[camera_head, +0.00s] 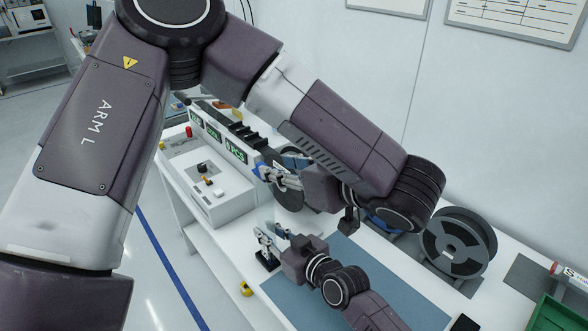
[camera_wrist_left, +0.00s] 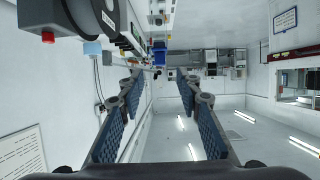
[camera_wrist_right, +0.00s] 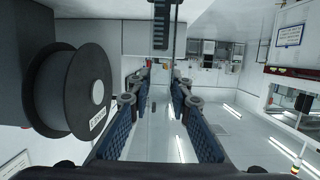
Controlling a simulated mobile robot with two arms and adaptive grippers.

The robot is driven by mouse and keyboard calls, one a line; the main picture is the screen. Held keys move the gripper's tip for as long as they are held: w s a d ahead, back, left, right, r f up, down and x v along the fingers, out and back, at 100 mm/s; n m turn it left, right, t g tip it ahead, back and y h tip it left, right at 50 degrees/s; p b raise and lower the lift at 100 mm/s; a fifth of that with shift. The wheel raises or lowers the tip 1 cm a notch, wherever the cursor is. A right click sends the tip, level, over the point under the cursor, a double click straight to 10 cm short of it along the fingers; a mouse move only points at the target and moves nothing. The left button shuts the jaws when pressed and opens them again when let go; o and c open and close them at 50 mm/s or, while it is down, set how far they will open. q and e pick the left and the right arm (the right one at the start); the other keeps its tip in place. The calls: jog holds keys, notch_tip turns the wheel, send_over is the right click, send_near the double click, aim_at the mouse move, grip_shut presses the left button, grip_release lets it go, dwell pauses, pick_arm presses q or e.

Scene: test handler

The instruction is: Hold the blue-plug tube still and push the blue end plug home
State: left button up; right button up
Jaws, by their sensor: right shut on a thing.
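My left gripper (camera_head: 268,172) is above the workbench by the front of the handler. Its fingers (camera_wrist_left: 158,80) stand apart with clear space between them. A small blue piece (camera_head: 258,169) shows at its fingertips; I cannot tell if it is the end plug. A blue shape (camera_wrist_left: 159,54) also shows beyond the fingertips in the left wrist view. My right gripper (camera_head: 266,243) is lower and nearer, shut on a thin thing. A long bar with dark sections (camera_wrist_right: 161,25), likely the tube, rises from between its fingertips (camera_wrist_right: 161,75). The plug's seating is too small to tell.
The handler's control box (camera_head: 212,190) stands left of the grippers. A large black reel (camera_head: 458,243) is on the bench at right, and a reel (camera_wrist_right: 75,92) fills the right wrist view's left side. A blue mat (camera_head: 350,275) and a green bin (camera_head: 560,315) lie to the right.

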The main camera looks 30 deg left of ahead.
pick_arm(q)
jog(key=v, duration=0.4)
dwell(0.7)
pick_arm(e)
jog(key=o, duration=1)
jog(key=v, duration=1.2)
